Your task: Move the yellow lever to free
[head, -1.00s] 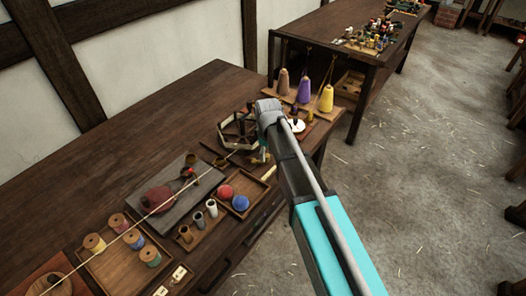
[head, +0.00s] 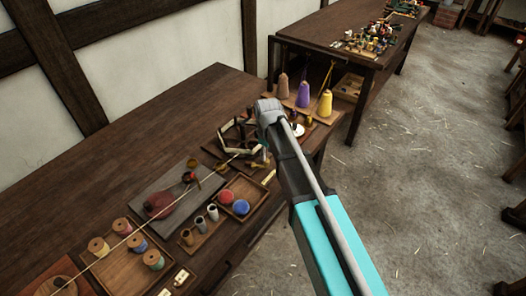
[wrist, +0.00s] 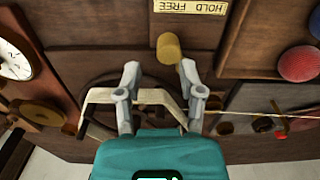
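The yellow lever shows in the wrist view as a round yellow knob (wrist: 168,48), seen nearly end-on. A pale label (wrist: 190,6) with the words HOLD and FREE lies past it at the top edge. My gripper (wrist: 158,72) is open, one finger on each side below the knob. The knob lies just beyond the fingertips, nearer the right one, and I see nothing gripped. I cannot tell the height gap between knob and fingers. In the head view my wrist (head: 270,112) hides the fingers.
A cream-armed reel (wrist: 100,96) lies under the fingers. A taut cord (wrist: 265,115) runs off right. A white dial (wrist: 15,60) is at left. Red (head: 226,197) and blue (head: 241,207) balls sit in a tray. Cones of thread (head: 303,95) stand behind my wrist.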

